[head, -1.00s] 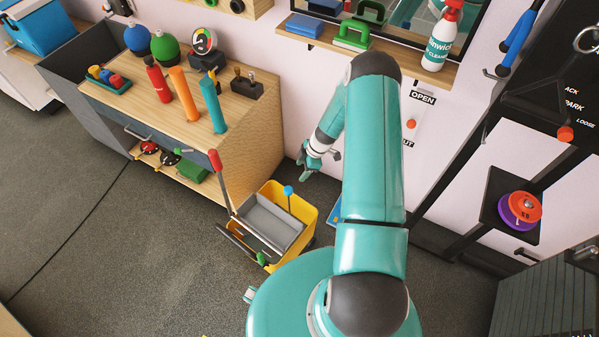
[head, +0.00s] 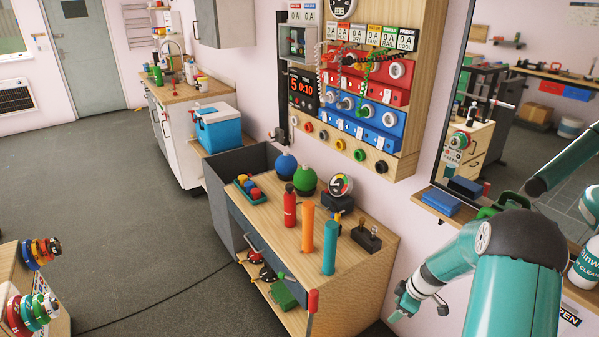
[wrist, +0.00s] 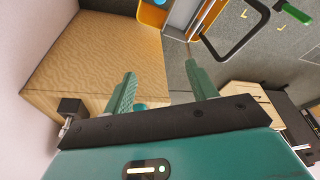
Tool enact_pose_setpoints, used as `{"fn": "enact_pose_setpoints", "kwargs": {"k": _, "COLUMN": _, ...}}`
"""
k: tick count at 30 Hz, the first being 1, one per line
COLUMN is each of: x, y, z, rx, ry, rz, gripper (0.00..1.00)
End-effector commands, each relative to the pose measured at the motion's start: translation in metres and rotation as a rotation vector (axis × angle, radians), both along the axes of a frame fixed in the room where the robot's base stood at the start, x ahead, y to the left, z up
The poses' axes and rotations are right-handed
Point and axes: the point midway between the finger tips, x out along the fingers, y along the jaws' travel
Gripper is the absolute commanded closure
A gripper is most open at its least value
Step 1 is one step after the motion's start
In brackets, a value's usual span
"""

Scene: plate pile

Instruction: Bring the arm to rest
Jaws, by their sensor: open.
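My gripper (head: 402,308) is at the lower right of the head view, on the folded teal arm, to the right of the wooden bench. In the wrist view its two teal fingers (wrist: 163,88) stand apart with nothing between them. The gripper is open and empty. The wooden side panel of the bench (wrist: 100,60) fills the left of the wrist view, close by the fingers.
The bench (head: 345,265) carries an orange cylinder (head: 308,228), a teal cylinder (head: 329,247) and a green ball (head: 304,179). A wall panel (head: 365,95) hangs above. A shelf with a blue block (head: 440,203) is near my arm. Grey floor (head: 140,215) at left is clear.

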Motion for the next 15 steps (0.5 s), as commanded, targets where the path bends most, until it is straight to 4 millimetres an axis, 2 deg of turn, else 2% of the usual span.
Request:
{"fn": "enact_pose_setpoints", "kwargs": {"k": 1, "x": 0.001, "y": 0.007, "z": 0.027, "rx": -0.013, "ry": -0.004, "rz": -0.02, "gripper": 0.43}}
{"fn": "enact_pose_setpoints", "kwargs": {"k": 3, "x": -0.002, "y": 0.015, "z": 0.057, "rx": -0.025, "ry": -0.002, "rz": -0.062, "gripper": 0.43}}
{"fn": "enact_pose_setpoints", "kwargs": {"k": 8, "x": -0.015, "y": 0.037, "z": 0.121, "rx": -0.05, "ry": -0.002, "rz": -0.161, "gripper": 0.43}}
{"fn": "enact_pose_setpoints", "kwargs": {"k": 15, "x": -0.05, "y": 0.069, "z": 0.206, "rx": -0.073, "ry": -0.016, "rz": -0.325, "gripper": 0.43}}
